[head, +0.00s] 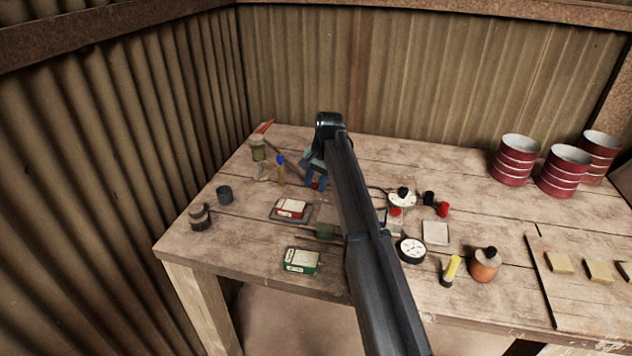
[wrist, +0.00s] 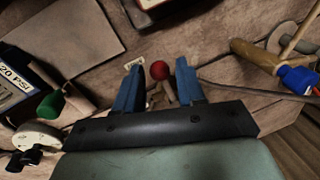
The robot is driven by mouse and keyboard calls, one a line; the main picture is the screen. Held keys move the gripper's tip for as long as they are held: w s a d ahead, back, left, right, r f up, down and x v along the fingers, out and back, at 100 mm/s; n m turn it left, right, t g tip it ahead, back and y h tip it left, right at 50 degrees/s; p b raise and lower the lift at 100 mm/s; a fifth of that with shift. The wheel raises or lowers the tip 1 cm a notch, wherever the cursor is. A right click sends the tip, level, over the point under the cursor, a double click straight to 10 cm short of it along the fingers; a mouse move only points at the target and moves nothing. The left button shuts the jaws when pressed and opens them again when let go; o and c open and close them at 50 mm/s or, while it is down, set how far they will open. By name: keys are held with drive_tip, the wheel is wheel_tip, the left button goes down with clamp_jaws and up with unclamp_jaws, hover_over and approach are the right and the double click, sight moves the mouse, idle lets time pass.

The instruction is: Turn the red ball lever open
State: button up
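The red ball (wrist: 160,70) of the lever shows in the wrist view, between and just past the fingertips of my gripper (wrist: 158,78). My gripper is open, with one blue finger on each side of the ball and a visible gap to each. The lever's stem under the ball is small and partly hidden by my gripper. In the head view my gripper (head: 314,180) is over the back left of the table, and a bit of the red ball (head: 315,185) shows there; my arm hides much around it.
A brass-coloured cylinder with a blue part (wrist: 262,60) lies to the right in the wrist view. A red and white box (head: 291,208), a green box (head: 301,260) and a dial gauge (head: 411,250) stand on the table (head: 235,235). Red drums (head: 515,158) stand at the back right.

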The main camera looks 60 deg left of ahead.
clamp_jaws()
drive_tip(key=shift+w, duration=0.1)
idle(0.5)
drive_tip(key=w+n, duration=0.1)
drive_tip(key=n, duration=0.1)
drive_tip(key=w+d+n, duration=0.1)
drive_tip(key=n, duration=0.1)
drive_tip(key=shift+w+d+n+g+h, duration=0.1)
drive_tip(key=shift+n+g+h, duration=0.2)
drive_tip(key=shift+n, duration=0.1)
drive_tip(key=w+n, duration=0.2)
drive_tip(key=n, duration=0.1)
drive_tip(key=shift+d+n+h, duration=0.1)
drive_tip(key=shift+n+h, duration=0.2)
drive_tip(key=n, duration=0.1)
drive_tip(key=w+n, duration=0.1)
drive_tip(key=n, duration=0.1)
drive_tip(key=w+n+h, duration=0.1)
drive_tip(key=shift+w+a+n, duration=0.15)
drive_tip(key=shift+a+n, duration=0.15)
drive_tip(key=shift+w+a+n+h, duration=0.15)
drive_tip(key=shift+w+a+n, duration=0.15)
drive_tip(key=shift+n, duration=0.55)
drive_tip(key=shift+w+a+n+h, duration=0.15)
drive_tip(key=shift+w+n, duration=0.25)
drive_tip(key=shift+n, duration=0.4)
drive_tip(key=shift+w+a+n+h, duration=0.1)
drive_tip(key=shift+w+a+n, duration=0.25)
drive_tip(key=shift+n, duration=0.5)
